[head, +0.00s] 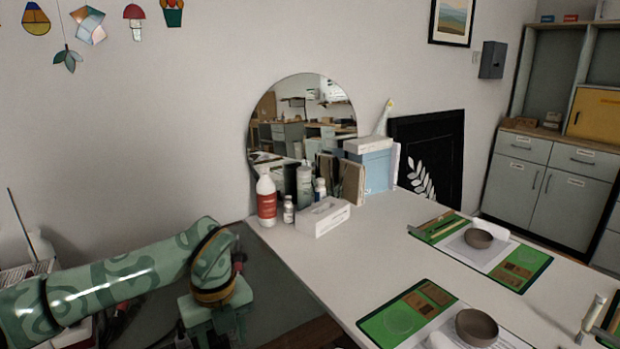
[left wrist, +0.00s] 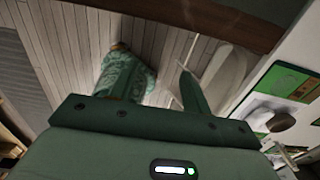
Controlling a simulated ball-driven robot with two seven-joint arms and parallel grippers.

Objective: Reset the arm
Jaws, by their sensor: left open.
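My left arm (head: 110,277) comes in from the left with its green patterned links. It bends down at the wrist beside the white table's (head: 290,246) left edge. The left gripper (left wrist: 140,90) shows in the left wrist view, open, with nothing seen between its fingers. It points down over a plank floor (left wrist: 85,50), apart from the table, which is at the right of that view. In the head view its fingertips cannot be made out. My right arm and right gripper are in neither view.
Bottles (head: 267,200), a tissue box (head: 322,216) and a blue box (head: 372,168) stand at the table's back left. Green mats (head: 400,316) with grey bowls (head: 477,327) lie along its right side. The table's left front is clear. A round mirror (head: 290,100) stands behind.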

